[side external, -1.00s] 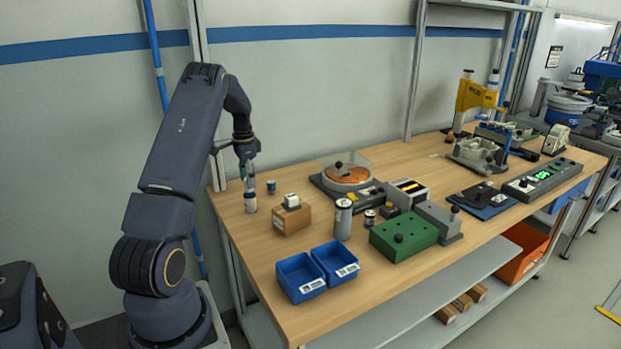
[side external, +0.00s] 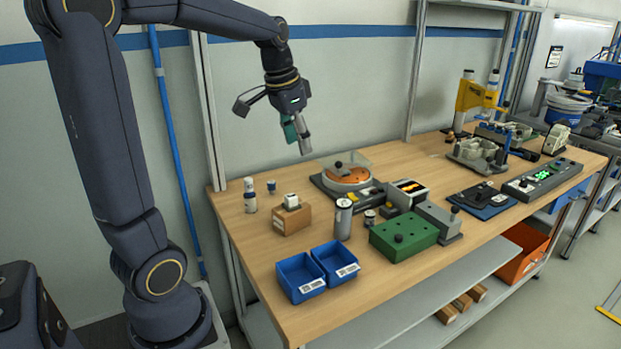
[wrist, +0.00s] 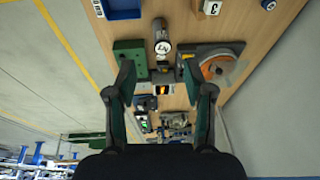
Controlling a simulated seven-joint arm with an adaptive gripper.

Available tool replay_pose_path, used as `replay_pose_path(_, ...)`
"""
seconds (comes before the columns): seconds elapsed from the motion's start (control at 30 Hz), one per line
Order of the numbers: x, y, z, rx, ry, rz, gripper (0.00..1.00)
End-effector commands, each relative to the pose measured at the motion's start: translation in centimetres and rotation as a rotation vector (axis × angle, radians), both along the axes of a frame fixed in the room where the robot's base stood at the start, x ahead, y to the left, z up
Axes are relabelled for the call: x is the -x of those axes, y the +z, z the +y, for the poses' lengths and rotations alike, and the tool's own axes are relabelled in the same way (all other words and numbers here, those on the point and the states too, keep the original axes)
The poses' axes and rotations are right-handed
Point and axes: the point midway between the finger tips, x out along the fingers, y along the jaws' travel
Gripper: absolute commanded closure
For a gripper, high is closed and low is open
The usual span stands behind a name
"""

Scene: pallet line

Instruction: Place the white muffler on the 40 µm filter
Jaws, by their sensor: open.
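A small dark blue cylinder (side external: 271,187) and a cardboard box (side external: 292,219) with a white piece stand near the white cylinder. A tall silver cylinder (side external: 343,222), blue bins (side external: 299,279), a green block (side external: 404,238) and a round orange device (side external: 346,177) occupy the middle. Bare wood lies at front left.

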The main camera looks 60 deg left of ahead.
Motion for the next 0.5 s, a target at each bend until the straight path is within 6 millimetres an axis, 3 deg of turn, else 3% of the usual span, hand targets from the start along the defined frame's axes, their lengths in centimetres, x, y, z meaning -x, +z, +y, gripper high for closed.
replay_pose_path(0.03, 1.6, 0.5, -3.6, 0.0, -0.019, -0.041, 0.48)
replay_pose_path(0.1, 3.9, 0.3, -7.6, 0.01, -0.025, -0.09, 0.48)
replay_pose_path(0.2, 7.2, -0.6, -11.6, 0.027, -0.034, -0.152, 0.48)
replay_pose_path(0.33, 10.3, -2.3, -14.4, 0.052, -0.04, -0.205, 0.48)
replay_pose_path(0.5, 11.8, -3.4, -15.5, 0.069, -0.038, -0.232, 0.48)
